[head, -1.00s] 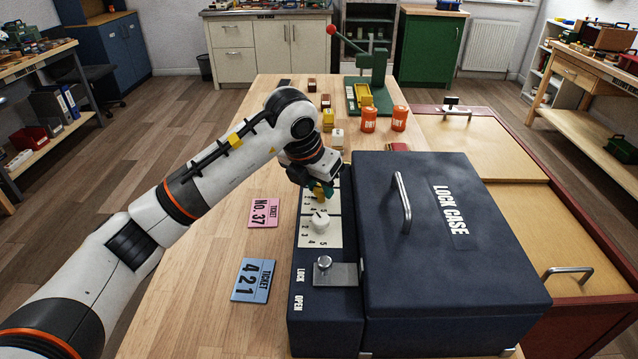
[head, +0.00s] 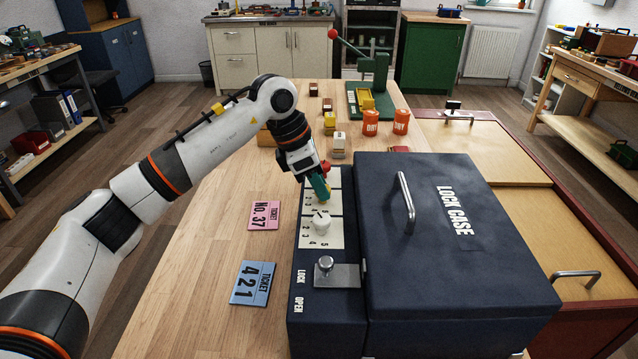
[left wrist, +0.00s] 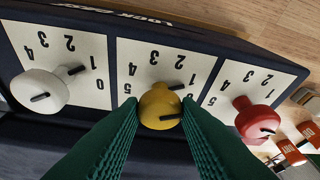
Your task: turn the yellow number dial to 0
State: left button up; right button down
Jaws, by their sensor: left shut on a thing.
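The yellow dial (left wrist: 160,107) sits in the middle of a row of three on the lock case's (head: 455,280) number strip. In the left wrist view its dark pointer tip lies near the 1; its 0 is not visible, with a finger over that side. My left gripper (head: 322,188) is shut on the yellow dial, a green finger pad at each side. In the head view the fingers mostly hide this dial. My right gripper is not in view.
The white dial (left wrist: 42,90) and red dial (left wrist: 252,117) flank the yellow one closely. A lock slider (head: 337,273) is nearer me. The pink ticket (head: 264,215) and blue ticket (head: 254,283) lie left of the case. Orange tins (head: 371,122) stand beyond.

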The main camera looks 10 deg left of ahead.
pick_arm(q)
jog(key=m, duration=0.2)
jog(key=m+g, duration=0.1)
jog(key=m, duration=0.1)
jog(key=m+g, duration=0.1)
jog(key=m, duration=0.1)
jog(key=shift+w+r+h+p, duration=0.1)
jog(key=shift+w+h+p, duration=0.2)
jog(key=shift+p, duration=0.1)
jog(key=shift+m, duration=0.4)
jog(key=o, duration=1)
jog(key=shift+g, duration=0.3)
jog(key=shift+c, duration=0.2)
jog(key=s+v, duration=0.1)
jog(key=v, duration=1.1)
jog(key=shift+w, duration=0.4)
jog(key=shift+d, duration=0.1)
